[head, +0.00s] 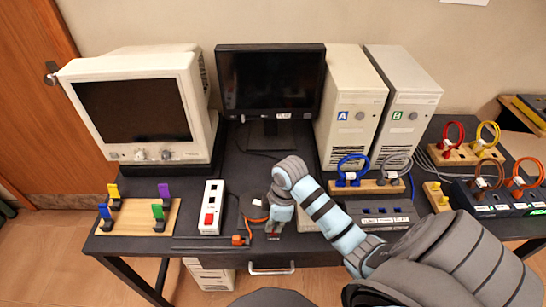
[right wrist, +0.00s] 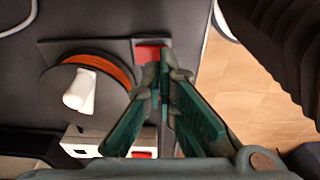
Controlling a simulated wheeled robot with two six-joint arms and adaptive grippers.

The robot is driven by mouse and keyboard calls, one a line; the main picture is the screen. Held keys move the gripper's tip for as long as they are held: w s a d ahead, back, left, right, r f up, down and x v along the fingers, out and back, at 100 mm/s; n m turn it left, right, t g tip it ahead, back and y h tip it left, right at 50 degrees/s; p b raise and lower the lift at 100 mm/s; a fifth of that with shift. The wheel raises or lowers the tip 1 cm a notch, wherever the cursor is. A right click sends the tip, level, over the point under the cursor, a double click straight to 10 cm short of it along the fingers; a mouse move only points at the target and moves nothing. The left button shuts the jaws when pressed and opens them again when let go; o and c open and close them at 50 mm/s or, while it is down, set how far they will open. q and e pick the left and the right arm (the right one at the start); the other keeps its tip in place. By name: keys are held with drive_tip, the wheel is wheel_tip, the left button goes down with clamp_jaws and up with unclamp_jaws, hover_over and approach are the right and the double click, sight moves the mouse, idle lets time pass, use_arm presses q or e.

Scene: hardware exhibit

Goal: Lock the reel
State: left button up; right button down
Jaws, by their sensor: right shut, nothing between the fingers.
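The reel (head: 253,211) stands on the dark desk in front of the monitor, partly hidden by my right arm in the head view. The right wrist view shows it as a round dark reel (right wrist: 54,98) with orange cord wound on it and a white crank knob (right wrist: 80,92). A red piece (right wrist: 150,52) sits at a corner of its dark base. My right gripper (head: 274,229) is shut and empty. In the right wrist view its fingertips (right wrist: 164,72) are right at the red piece; I cannot tell whether they touch it. My left gripper is not in view.
A white power strip (head: 211,207) with a red switch stands left of the reel. A wooden board with coloured clips (head: 138,217) lies further left. A wooden stand with blue and grey rings (head: 366,187) is right. The desk's front edge is close to my gripper.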

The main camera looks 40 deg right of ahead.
drive_tip(key=shift+f+b, duration=0.5)
drive_tip(key=shift+f, duration=0.45)
idle(0.5)
wheel_tip(320, 180, up, 7)
drive_tip(key=p, duration=0.8)
drive_tip(key=shift+r+p, duration=0.15)
drive_tip(key=shift+p, duration=0.2)
drive_tip(key=shift+f, duration=0.2)
